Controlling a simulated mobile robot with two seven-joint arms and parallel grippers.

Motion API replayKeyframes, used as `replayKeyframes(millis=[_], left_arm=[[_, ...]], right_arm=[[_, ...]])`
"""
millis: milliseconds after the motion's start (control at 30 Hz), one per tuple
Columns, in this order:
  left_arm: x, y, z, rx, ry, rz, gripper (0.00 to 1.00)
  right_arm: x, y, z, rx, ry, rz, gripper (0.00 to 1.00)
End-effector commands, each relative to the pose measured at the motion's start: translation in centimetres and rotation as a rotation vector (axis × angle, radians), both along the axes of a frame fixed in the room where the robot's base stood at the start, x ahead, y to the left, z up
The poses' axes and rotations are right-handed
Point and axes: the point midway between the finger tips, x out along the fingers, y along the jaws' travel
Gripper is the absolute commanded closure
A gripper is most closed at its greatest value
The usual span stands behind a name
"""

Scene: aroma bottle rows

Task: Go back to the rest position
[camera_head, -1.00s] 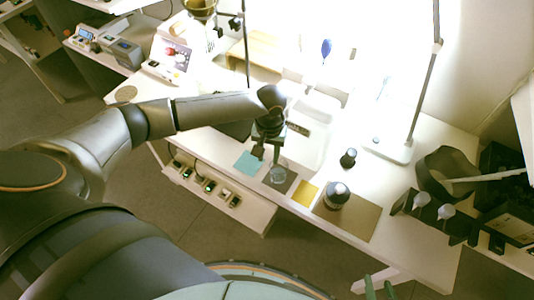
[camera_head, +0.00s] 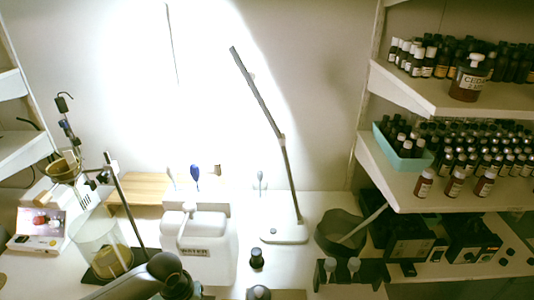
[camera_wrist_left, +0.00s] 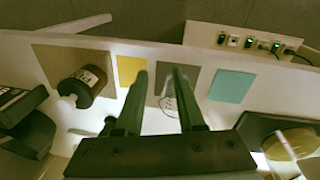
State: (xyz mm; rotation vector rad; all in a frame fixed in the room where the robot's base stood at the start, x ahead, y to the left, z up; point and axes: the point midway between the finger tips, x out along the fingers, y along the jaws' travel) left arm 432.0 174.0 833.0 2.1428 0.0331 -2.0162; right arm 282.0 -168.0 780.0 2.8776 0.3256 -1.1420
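My left gripper (camera_wrist_left: 160,72) is open in the left wrist view, its two dark fingers apart with a gap between them. A clear glass beaker (camera_wrist_left: 170,100) shows in that gap, on or by the grey mat (camera_wrist_left: 168,62); I cannot tell whether a finger touches it. In the head view only part of my left arm shows at the bottom, and its fingers are out of frame. My right gripper is in neither current view.
A yellow mat (camera_wrist_left: 130,70), a teal mat (camera_wrist_left: 232,86) and a dark bottle (camera_wrist_left: 82,88) lie near the gripper.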

Motion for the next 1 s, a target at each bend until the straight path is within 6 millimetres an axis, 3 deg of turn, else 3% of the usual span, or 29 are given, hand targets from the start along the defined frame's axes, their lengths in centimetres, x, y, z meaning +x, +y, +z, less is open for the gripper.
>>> replayKeyframes(millis=[200,300,433,600,1000], left_arm=[[-2.7,-6.2,-2.7,-0.176,-0.141,-0.133,0.62],[-4.0,-8.5,-3.5,-0.248,-0.240,-0.175,0.62],[-5.5,-9.9,-4.0,-0.298,-0.382,-0.201,0.62],[-7.7,-9.0,-4.5,-0.273,-0.559,-0.204,0.62],[-14.1,-1.2,-5.1,0.020,-0.772,-0.254,0.62]], right_arm=[[0.5,0.0,0.4,0.001,-0.013,-0.001,0.50],[0.5,0.0,0.4,0.001,-0.013,-0.001,0.50],[0.5,0.1,0.4,0.002,-0.013,-0.001,0.50],[0.5,0.1,0.4,0.002,-0.013,-0.001,0.50],[0.4,0.1,0.3,0.004,-0.010,-0.002,0.50]])
